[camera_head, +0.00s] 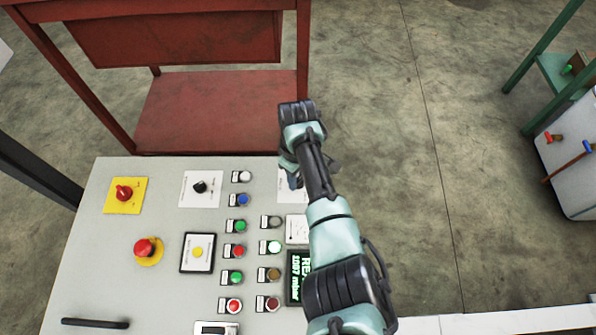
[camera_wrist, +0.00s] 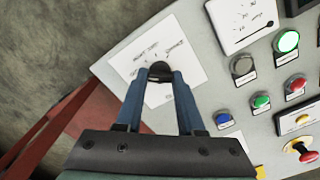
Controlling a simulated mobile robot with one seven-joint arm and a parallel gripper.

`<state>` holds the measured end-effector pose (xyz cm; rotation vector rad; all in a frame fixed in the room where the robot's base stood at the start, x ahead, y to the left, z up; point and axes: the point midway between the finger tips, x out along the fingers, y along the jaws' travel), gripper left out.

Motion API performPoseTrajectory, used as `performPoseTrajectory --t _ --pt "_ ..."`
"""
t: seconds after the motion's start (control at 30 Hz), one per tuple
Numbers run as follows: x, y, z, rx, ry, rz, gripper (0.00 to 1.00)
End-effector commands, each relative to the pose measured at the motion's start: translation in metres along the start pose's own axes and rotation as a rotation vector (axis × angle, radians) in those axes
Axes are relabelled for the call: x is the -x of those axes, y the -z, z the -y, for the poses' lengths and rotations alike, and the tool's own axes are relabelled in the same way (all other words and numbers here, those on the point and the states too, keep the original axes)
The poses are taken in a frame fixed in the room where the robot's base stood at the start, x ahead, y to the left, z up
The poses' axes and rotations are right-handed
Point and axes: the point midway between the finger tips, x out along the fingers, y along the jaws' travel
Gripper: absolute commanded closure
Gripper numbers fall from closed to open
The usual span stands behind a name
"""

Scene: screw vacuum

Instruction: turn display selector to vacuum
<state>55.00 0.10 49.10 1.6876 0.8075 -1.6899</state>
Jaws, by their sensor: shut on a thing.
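The selector is a black knob (camera_wrist: 160,69) on a white labelled card (camera_wrist: 192,58) at the panel's edge. My gripper (camera_wrist: 160,82) is shut on this knob, with one blue finger on each side of it. The fingers hide part of the knob, so I cannot tell which label it points to. The handwriting on the card is too small to read surely. In the head view my gripper (camera_head: 294,181) is over the same card (camera_head: 285,193), mostly hidden by my arm. A dark display (camera_head: 293,278) shows green text reading about 1097 mbar, partly covered by my arm.
The grey panel (camera_head: 120,235) holds several push buttons, a lit green one (camera_head: 273,247), a red emergency stop (camera_head: 146,249), a red rotary switch (camera_head: 124,191) and another black knob (camera_head: 200,187). A red frame (camera_head: 215,110) stands behind it.

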Motion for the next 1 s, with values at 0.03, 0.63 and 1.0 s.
performPoseTrajectory --t 0.03,0.63,1.0 --pt "0.0013 0.0008 0.0011 0.029 0.002 -0.001 1.0" --pt "0.0002 0.0016 0.0011 0.174 0.001 -0.004 1.0" --pt "0.0002 0.0015 0.001 0.174 0.001 -0.003 0.43"
